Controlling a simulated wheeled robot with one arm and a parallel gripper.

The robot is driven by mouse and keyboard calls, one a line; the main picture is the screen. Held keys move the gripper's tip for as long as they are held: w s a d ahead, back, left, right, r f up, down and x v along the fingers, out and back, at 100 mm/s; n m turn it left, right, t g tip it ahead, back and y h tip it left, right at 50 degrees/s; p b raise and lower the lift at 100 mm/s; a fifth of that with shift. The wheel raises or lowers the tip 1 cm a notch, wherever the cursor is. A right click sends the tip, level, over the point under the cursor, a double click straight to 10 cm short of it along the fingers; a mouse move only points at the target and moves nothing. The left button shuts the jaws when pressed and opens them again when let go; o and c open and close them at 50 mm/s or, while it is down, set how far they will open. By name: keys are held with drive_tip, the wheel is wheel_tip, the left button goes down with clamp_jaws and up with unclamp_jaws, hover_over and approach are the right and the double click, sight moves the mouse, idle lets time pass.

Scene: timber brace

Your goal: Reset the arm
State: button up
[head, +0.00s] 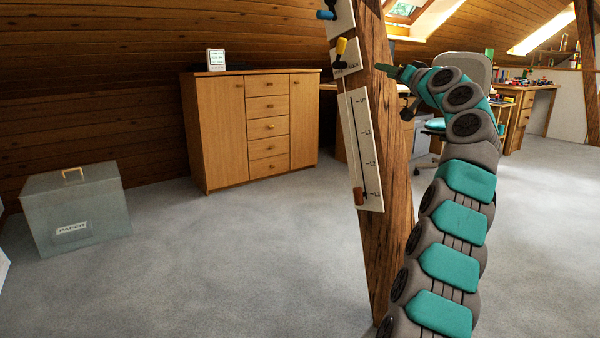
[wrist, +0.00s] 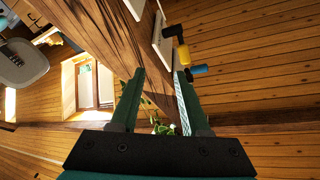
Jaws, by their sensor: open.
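My arm (head: 458,200) rises at the right of the head view and bends left at its top. My gripper (head: 388,70) is at its end, close to the timber brace (head: 385,230) and near the height of the yellow lever (head: 341,46). In the wrist view my gripper (wrist: 160,74) is open, with two green fingers apart and nothing held between them. The yellow lever (wrist: 183,54) and the blue knob (wrist: 198,69) show just right of the right finger; I cannot tell how far off they are.
The brace carries a blue-handled plate (head: 326,14) and a white scale plate with a brown slider (head: 359,193). A wooden cabinet (head: 228,130) stands behind, and a grey box (head: 75,210) sits at left. A chair (head: 462,68) and desk are behind my arm. The carpet at centre left is clear.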

drive_tip(key=s+a+f+n+g+y, duration=0.1)
drive_tip(key=s+a+f+g+y, duration=0.1)
drive_tip(key=s+a+f+g, duration=0.85)
drive_tip(key=s+a+f+n+g+h, duration=0.1)
drive_tip(key=s+a+f, duration=0.4)
drive_tip(key=s+f, duration=0.35)
drive_tip(key=s+a+f+g+h, duration=0.2)
drive_tip(key=s+a+f, duration=0.3)
drive_tip(key=s+f, duration=0.3)
drive_tip(key=s+d+f+g+h, duration=0.2)
drive_tip(key=s+d+f, duration=0.35)
drive_tip(key=s, duration=0.75)
drive_tip(key=s+d+f+g+h, duration=0.25)
drive_tip(key=s+f, duration=0.55)
drive_tip(key=s, duration=0.4)
drive_tip(key=s+d+f+g+h, duration=0.2)
drive_tip(key=s+d+f, duration=0.35)
drive_tip(key=s, duration=0.75)
wheel_tip(320, 180, up, 13)
drive_tip(key=a+p, duration=0.1)
drive_tip(key=p, duration=1.3)
drive_tip(key=shift+a+m+p, duration=0.2)
drive_tip(key=shift+m+p, duration=0.1)
drive_tip(key=shift+p, duration=0.05)
